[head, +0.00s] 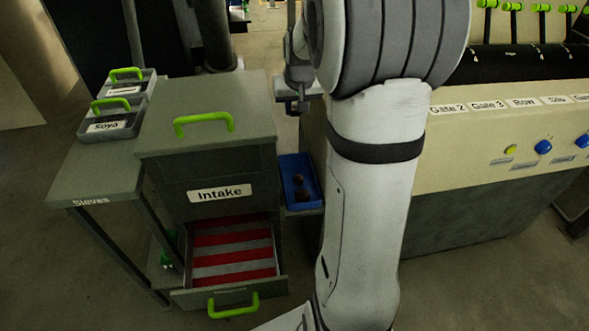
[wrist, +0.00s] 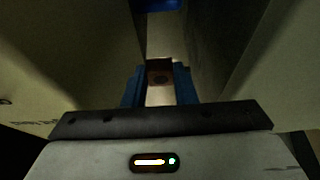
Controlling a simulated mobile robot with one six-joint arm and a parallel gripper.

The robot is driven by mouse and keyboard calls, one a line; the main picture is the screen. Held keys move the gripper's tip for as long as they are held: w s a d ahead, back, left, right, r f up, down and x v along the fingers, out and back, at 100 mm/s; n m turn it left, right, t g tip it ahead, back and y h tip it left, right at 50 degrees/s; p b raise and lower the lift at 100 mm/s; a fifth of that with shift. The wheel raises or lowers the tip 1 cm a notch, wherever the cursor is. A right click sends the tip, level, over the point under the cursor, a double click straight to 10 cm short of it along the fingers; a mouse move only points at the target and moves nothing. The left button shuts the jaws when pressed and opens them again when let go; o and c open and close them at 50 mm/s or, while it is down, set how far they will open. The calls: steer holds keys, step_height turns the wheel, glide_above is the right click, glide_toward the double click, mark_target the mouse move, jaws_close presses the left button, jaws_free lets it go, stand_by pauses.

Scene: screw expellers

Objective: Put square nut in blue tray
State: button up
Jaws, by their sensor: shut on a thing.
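In the wrist view my gripper (wrist: 160,90) is shut on a small dark brown square nut (wrist: 160,66), held between the two blue fingertips. The blue tray (head: 313,168) stands between the Intake cabinet and the beige machine in the head view, with a couple of small dark pieces lying in it. A blue patch, likely the tray (wrist: 160,5), shows at the top edge of the wrist view, beyond the nut. In the head view the nut cannot be made out, and my arm covers the area right of the tray.
The Intake cabinet (head: 205,165) has its lower drawer (head: 215,298) open, with a red-striped inside. Grey Soya bins (head: 105,127) stand on the Sieves table (head: 92,178). The beige machine (head: 480,150) is at right. In the wrist view, walls flank my gripper closely on both sides.

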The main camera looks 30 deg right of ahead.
mark_target(295, 168)
step_height(295, 168, down, 21)
steer(key=b, duration=0.4)
steer(key=shift+r, duration=0.1)
steer(key=o, duration=1)
steer(key=shift+r, duration=0.2)
steer(key=p+v, duration=0.2)
steer(key=v, duration=0.9)
steer(key=shift+s+a+r, duration=0.1)
steer(key=shift+s+r, duration=0.15)
steer(key=shift+s, duration=0.05)
